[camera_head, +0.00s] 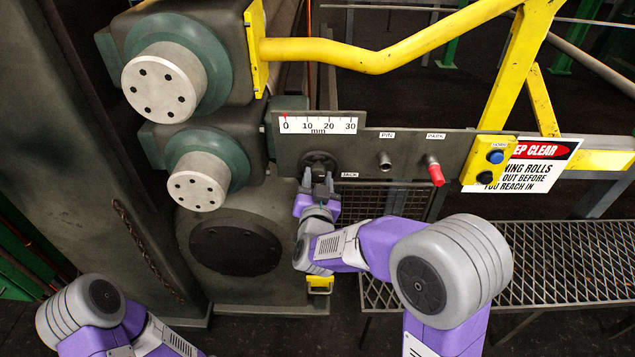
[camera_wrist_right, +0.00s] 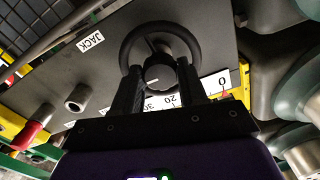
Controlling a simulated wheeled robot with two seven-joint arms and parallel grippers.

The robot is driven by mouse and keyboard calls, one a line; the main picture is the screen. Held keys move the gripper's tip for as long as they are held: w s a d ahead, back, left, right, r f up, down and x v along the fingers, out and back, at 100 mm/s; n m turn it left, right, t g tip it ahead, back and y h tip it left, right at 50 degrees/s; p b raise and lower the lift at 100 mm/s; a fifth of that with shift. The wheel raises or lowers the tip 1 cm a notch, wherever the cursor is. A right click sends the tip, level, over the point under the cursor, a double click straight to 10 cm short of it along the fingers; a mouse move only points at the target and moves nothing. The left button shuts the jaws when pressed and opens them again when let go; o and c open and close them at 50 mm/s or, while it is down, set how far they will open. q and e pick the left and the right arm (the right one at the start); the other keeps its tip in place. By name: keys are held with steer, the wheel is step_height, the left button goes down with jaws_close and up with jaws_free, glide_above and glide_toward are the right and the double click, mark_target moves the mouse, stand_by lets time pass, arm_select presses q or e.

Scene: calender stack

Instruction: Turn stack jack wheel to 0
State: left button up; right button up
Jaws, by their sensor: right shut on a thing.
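The stack jack wheel (camera_head: 319,162) is a dark round handwheel on the grey panel, left of the JACK label (camera_head: 350,174). It also shows in the right wrist view (camera_wrist_right: 162,32), with a dark hub in its middle. My right gripper (camera_head: 318,184) is at the wheel from below and partly hides it. In the right wrist view its two black fingers (camera_wrist_right: 160,78) are shut on the wheel's hub. The millimetre scale (camera_head: 318,124) above the wheel runs from 0 to 30, and its red pointer (camera_head: 285,115) stands at 0. My left gripper is out of view.
Right of the wheel are the PIN socket (camera_head: 385,161) and the red-handled PARK peg (camera_head: 435,173). A yellow box with blue and black buttons (camera_head: 491,158) and a warning sign (camera_head: 529,165) stand farther right. A yellow rail (camera_head: 380,60) crosses above. Roll ends (camera_head: 165,85) are left.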

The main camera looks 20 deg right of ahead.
stand_by(0.3)
steer(key=o, duration=1.1)
steer(key=shift+s, duration=0.1)
steer(key=p+v, duration=0.1)
steer(key=v, duration=0.6)
steer(key=shift+s+a, duration=0.1)
steer(key=shift+s, duration=0.1)
